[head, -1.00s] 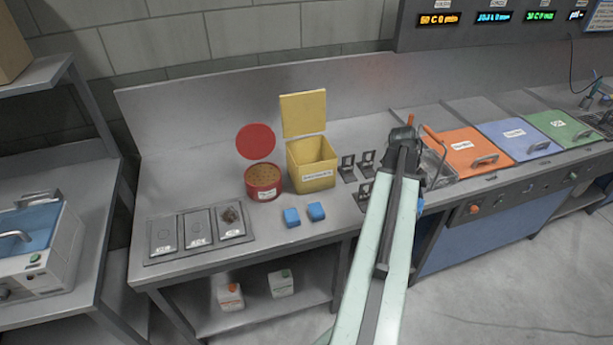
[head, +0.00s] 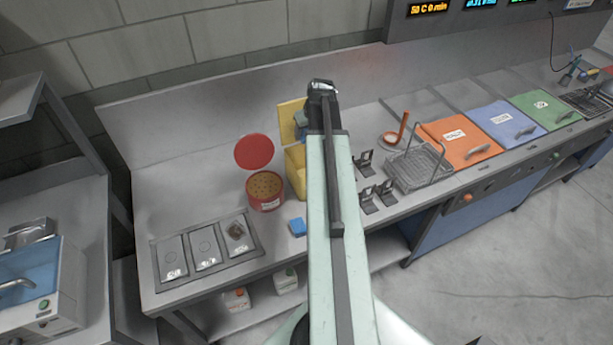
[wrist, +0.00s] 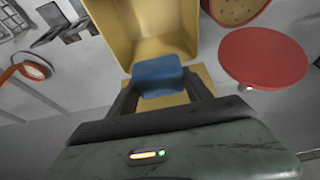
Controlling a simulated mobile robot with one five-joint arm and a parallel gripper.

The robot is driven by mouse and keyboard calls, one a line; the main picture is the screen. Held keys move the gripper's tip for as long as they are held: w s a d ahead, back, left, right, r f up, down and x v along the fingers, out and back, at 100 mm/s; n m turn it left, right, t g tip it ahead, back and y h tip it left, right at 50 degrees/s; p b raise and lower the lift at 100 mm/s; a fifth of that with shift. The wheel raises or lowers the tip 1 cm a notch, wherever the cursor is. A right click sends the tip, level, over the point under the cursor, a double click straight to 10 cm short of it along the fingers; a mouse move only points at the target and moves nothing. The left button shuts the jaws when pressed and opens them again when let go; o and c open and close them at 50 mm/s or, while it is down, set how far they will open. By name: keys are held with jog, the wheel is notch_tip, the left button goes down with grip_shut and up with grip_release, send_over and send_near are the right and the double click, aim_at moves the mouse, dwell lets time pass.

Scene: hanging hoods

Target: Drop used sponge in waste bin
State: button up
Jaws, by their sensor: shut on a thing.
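My gripper (wrist: 160,88) is shut on a blue sponge (wrist: 158,72), gripped between its two fingers in the wrist view. A yellow bin (wrist: 125,25) with its mouth open lies just beyond the sponge in that view. In the head view the bin (head: 295,172) stands on the bench, partly hidden behind my arm, with its lid (head: 288,122) raised. The held sponge (head: 300,118) shows as a small blue patch in front of the lid. How high it is above the bin I cannot tell.
A red tub (head: 264,192) with a raised red lid (head: 254,152) stands left of the bin. Another blue block (head: 298,227) lies on the bench in front. Dark stands (head: 368,200), a wire basket (head: 415,168) and an orange ladle (head: 403,128) are to the right.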

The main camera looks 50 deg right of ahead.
notch_tip(320, 180, down, 19)
jog(key=b, duration=1.9)
jog(key=shift+f, duration=0.2)
jog(key=o, duration=1.2)
jog(key=shift+r, duration=0.1)
jog(key=shift+r+p, duration=0.45)
jog(key=shift+r, duration=0.1)
jog(key=p+v, duration=1.1)
jog(key=v, duration=0.1)
